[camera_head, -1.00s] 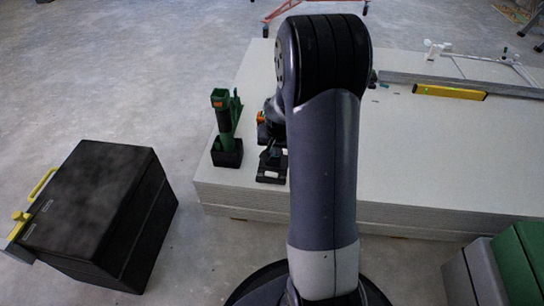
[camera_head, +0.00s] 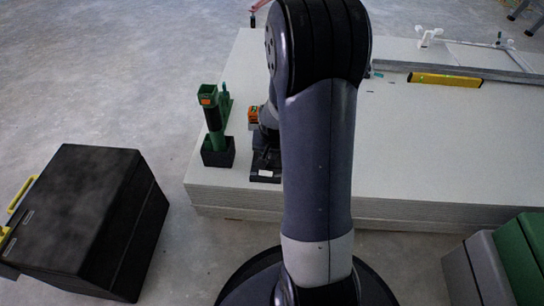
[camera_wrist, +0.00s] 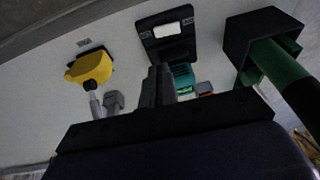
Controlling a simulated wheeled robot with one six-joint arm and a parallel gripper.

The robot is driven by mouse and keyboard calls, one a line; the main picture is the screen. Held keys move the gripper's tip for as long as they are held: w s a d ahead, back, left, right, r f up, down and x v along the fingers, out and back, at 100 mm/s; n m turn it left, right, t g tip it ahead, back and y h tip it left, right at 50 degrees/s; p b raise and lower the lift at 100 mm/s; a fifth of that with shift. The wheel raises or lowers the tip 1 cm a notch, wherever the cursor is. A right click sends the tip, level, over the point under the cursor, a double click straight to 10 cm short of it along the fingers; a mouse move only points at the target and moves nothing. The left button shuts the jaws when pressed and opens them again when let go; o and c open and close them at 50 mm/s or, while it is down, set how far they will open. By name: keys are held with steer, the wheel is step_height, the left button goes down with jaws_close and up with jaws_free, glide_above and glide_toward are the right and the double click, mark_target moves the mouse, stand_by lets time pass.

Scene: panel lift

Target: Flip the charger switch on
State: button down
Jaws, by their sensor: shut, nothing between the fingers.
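The charger looks to be the low black unit with a white label (camera_head: 265,168) on the near left part of the panel stack, partly hidden behind my arm. In the wrist view, a black plate with a white label (camera_wrist: 168,38) appears just beyond my fingers. In the head view my arm hides the gripper.
A green tool in a black holder (camera_head: 216,150) stands left of the charger; the holder also shows in the wrist view (camera_wrist: 250,38). A yellow-headed item (camera_wrist: 90,68) lies left of my fingers. A yellow level (camera_head: 445,79) lies far right; a black box (camera_head: 85,215) stands on the floor.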

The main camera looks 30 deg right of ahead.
mark_target(270, 172)
steer(key=b+x, duration=0.1)
steer(key=x, duration=0.2)
steer(key=b+x, duration=0.2)
steer(key=x, duration=0.1)
steer(key=b+x, duration=0.1)
steer(key=x, duration=0.3)
steer(key=shift+s+a+f, duration=0.2)
steer(key=shift+s+a, duration=0.1)
steer(key=shift+a, duration=0.1)
steer(key=shift+a+f+b, duration=0.1)
steer(key=shift+f+b, duration=0.3)
steer(key=shift+f, duration=0.05)
steer(key=shift+w, duration=0.1)
